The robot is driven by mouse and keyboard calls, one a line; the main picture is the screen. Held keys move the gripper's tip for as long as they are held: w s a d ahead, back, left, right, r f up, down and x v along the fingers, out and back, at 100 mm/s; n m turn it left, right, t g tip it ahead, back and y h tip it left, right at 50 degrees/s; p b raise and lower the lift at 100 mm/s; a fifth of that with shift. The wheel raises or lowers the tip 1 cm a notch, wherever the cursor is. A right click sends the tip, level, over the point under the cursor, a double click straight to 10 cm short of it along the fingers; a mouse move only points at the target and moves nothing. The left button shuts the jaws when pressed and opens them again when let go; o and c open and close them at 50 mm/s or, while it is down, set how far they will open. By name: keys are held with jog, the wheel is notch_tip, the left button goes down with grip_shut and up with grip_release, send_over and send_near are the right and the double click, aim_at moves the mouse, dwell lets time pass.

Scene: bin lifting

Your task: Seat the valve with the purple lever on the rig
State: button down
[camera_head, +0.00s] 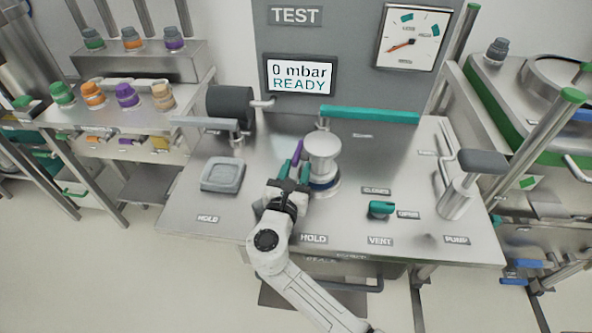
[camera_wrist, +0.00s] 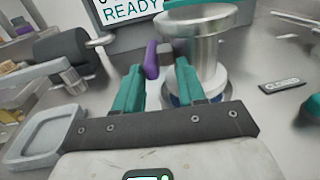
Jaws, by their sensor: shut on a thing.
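The valve (camera_head: 323,147) is a silver flanged cylinder standing about upright at the middle of the rig's steel top; it also shows in the wrist view (camera_wrist: 202,45). Its purple lever (camera_head: 298,149) sticks out on the left side, and in the wrist view the lever (camera_wrist: 152,60) shows between and beyond my teal fingertips. My gripper (camera_head: 291,172) is shut on the valve at its lever side, fingers spaced apart. A blue ring (camera_head: 325,185) shows at the valve's base. I cannot tell whether the base is fully down on its seat.
A teal clamp bar (camera_head: 370,114) lies behind the valve. A grey square tray (camera_head: 222,174) is at left, a black roller (camera_head: 230,104) behind it. A teal knob (camera_head: 381,208) and a pump lever (camera_head: 482,162) stand at right. The display (camera_head: 300,76) reads 0 mbar READY.

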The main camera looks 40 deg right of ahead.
jog(key=shift+f+b, duration=0.75)
jog(key=shift+f, duration=0.3)
dwell(0.5)
jog(key=c, duration=0.9)
grip_release()
jog(key=shift+c, duration=0.2)
jog(key=o, duration=0.4)
jog(key=shift+f, duration=0.1)
jog(key=shift+o, duration=0.2)
jog(key=shift+f, duration=0.15)
jog(key=o, duration=0.5)
jog(key=shift+r, duration=0.2)
